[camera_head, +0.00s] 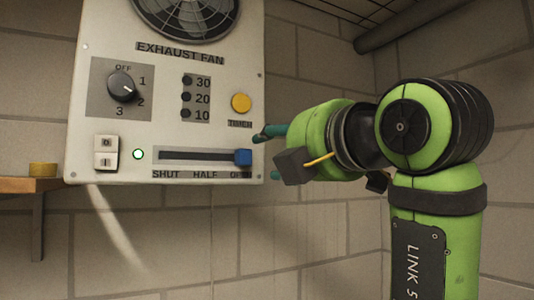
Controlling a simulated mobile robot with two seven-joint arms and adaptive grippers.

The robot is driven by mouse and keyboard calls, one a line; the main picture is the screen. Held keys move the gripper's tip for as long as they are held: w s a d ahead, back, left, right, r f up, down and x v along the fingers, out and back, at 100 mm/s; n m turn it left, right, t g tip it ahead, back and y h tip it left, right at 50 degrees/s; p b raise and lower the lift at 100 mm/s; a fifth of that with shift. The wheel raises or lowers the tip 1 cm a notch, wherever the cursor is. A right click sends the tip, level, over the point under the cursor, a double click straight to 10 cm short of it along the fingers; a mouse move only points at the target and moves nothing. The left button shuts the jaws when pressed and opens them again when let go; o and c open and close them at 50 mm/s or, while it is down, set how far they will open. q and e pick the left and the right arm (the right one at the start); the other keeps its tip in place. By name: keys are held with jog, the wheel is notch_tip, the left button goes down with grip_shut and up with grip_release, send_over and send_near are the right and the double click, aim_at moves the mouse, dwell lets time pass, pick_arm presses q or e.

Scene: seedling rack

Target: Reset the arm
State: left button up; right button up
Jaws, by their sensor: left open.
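My left arm (437,150), green with black joints, stands in the right half of the head view. Its gripper (266,154) points left at the fan panel and is open, with teal fingertips by the panel's lower right edge. A blue slider knob (243,157) sits at the right end of its slot, by the partly hidden label that seems to read OPEN. The fingertips are just right of this knob; I cannot tell whether they touch it. My right gripper is not in view.
The white exhaust fan panel (210,125) hangs on a block wall, with a black dial (122,87), a yellow button (241,103), a rocker switch (105,152) and a lit green lamp (138,154). A wooden shelf (20,185) holds a yellow object (42,169).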

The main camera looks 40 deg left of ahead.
pick_arm(q)
jog(key=shift+s+d, duration=0.2)
jog(key=shift+d, duration=0.1)
dwell(0.4)
